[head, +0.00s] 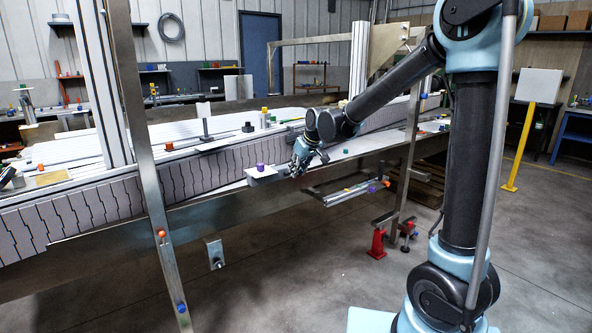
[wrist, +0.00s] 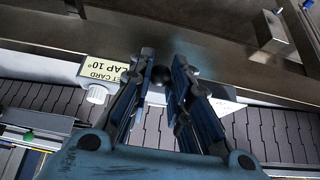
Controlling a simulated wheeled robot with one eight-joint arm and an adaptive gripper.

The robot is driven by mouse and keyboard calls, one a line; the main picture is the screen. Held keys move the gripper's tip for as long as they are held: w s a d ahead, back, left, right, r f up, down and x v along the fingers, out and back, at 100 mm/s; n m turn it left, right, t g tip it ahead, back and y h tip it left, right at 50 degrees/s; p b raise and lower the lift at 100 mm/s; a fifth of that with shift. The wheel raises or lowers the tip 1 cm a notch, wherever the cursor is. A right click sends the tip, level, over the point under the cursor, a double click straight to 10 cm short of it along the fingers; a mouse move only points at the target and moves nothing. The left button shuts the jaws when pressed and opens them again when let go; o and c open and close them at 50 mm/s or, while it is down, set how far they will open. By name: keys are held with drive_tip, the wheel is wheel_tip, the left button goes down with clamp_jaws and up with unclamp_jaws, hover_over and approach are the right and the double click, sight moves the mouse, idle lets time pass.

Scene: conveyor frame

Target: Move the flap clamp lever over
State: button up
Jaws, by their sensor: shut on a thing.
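In the wrist view the flap clamp lever shows as a round black knob (wrist: 161,75) between the fingertips of my gripper (wrist: 161,83). The gripper is shut on this knob, with one finger on each side. The lever's shaft is hidden behind the fingers. A pale card (wrist: 102,73) reading "FLAP 10°" lies just left of the fingers. In the head view my gripper (head: 303,163) is at the near side of the conveyor (head: 90,205); the lever is too small to tell there.
A white block with a purple knob (head: 260,169) sits just left of my gripper in the head view. A white knob (wrist: 97,94) is below the card. A steel post (head: 148,150) stands further left. The floor in front is mostly clear.

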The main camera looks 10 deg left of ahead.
drive_tip(key=shift+s+d+f, duration=0.1)
drive_tip(key=shift+d+f, duration=0.1)
drive_tip(key=shift+f, duration=0.25)
drive_tip(key=shift+d+f, duration=0.2)
drive_tip(key=shift+f, duration=0.25)
drive_tip(key=shift+s+d+f, duration=0.1)
drive_tip(key=shift+f, duration=0.8)
drive_tip(key=o, duration=0.9)
drive_tip(key=shift+r, duration=0.1)
